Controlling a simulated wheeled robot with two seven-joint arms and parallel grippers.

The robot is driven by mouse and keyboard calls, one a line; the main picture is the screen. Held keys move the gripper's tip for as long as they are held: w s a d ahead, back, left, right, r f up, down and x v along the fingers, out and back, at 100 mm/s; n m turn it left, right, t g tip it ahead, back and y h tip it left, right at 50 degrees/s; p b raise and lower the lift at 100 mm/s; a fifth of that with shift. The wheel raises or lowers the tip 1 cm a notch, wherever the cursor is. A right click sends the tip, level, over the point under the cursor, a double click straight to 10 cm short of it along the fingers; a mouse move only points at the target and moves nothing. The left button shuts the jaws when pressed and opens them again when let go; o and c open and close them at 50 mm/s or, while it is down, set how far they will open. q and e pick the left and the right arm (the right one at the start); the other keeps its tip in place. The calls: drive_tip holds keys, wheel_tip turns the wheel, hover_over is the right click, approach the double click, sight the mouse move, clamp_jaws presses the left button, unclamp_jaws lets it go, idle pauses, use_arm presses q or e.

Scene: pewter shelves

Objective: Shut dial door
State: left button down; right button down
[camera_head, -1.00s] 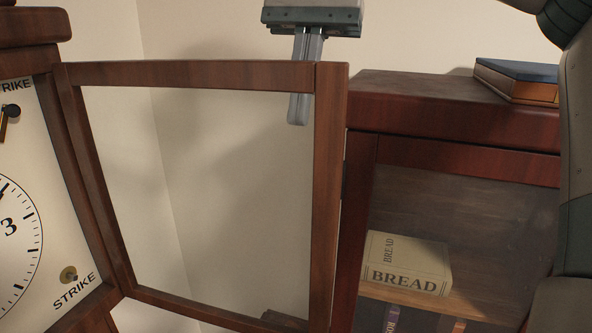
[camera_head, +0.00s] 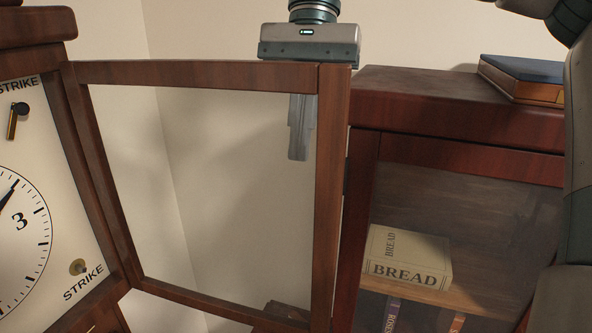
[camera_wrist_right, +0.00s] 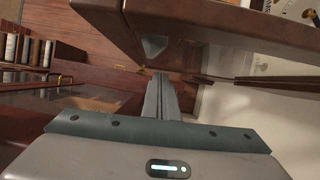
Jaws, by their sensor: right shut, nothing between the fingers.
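The dial door (camera_head: 200,73) is a brown wooden frame with a clear pane. It stands open, swung out to the right of the white clock dial (camera_head: 22,215) at the left edge. My right gripper (camera_head: 299,158) is shut and empty, pointing down behind the door near its free right edge. Its fingers show through the pane, and the top rail hides part of them. In the right wrist view, the shut fingers (camera_wrist_right: 161,78) reach close to the door's wooden frame (camera_wrist_right: 225,30); I cannot tell if they touch. My left gripper is not in view.
A dark red cabinet (camera_head: 450,108) with a glass front stands just right of the door. A blue-covered book (camera_head: 525,75) lies on top, and a BREAD book (camera_head: 408,260) is inside. My arm fills the right edge. Bare wall is behind the door.

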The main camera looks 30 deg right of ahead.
sight(296, 179)
drive_tip(key=p+x, duration=0.2)
drive_tip(key=x, duration=0.2)
drive_tip(key=shift+f, duration=0.25)
drive_tip(key=shift+s+a+f, duration=0.2)
drive_tip(key=shift+f, duration=0.4)
drive_tip(key=shift+f, duration=0.1)
